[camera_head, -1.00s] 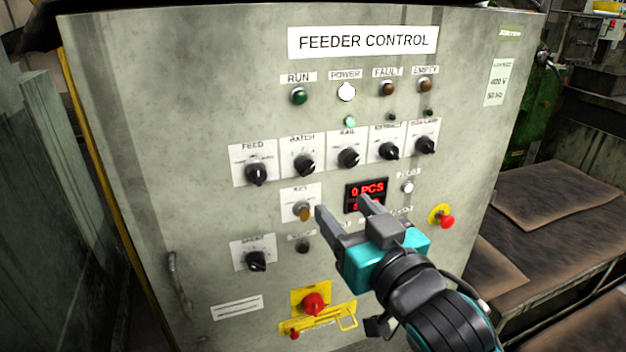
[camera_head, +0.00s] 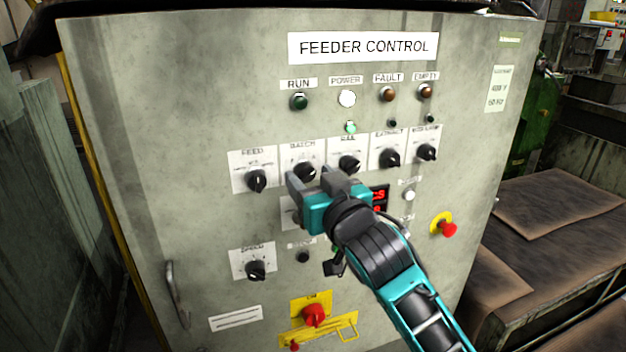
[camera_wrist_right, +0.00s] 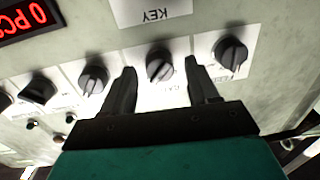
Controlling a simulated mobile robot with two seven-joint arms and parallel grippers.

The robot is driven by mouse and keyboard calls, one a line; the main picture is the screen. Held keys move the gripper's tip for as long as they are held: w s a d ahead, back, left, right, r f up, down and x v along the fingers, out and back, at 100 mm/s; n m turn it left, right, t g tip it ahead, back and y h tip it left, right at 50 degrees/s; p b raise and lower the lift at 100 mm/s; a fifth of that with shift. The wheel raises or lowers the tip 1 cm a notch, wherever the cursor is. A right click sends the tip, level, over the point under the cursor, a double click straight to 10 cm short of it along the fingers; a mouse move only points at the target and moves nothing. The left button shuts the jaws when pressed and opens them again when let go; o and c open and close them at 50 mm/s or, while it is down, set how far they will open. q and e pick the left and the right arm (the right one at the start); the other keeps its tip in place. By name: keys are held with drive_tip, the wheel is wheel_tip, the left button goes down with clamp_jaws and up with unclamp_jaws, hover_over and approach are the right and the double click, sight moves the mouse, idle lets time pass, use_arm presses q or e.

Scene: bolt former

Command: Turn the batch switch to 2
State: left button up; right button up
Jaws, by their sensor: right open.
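The batch switch (camera_head: 306,167) is a black rotary knob on a white plate, second from the left in the upper row of the feeder control panel. It also shows in the right wrist view (camera_wrist_right: 160,66), upside down. My right gripper (camera_head: 312,180) is open and empty, its fingers pointing at the panel just below and in front of this knob. In the right wrist view the two fingers (camera_wrist_right: 161,88) lie to either side of the knob. I cannot tell whether they touch it. The scale figures are too blurred to read. My left gripper is out of view.
The feed knob (camera_head: 256,181) and the rail knob (camera_head: 349,163) flank the batch switch closely. My right arm partly covers the red display (camera_head: 379,199) and the key plate (camera_head: 289,212). A red emergency button (camera_head: 447,228) is at the right.

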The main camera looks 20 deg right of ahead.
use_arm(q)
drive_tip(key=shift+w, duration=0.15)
use_arm(e)
drive_tip(key=shift+c, duration=1.4)
drive_tip(key=c, duration=0.8)
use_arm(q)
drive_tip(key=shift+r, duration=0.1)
use_arm(e)
drive_tip(key=shift+o, duration=0.2)
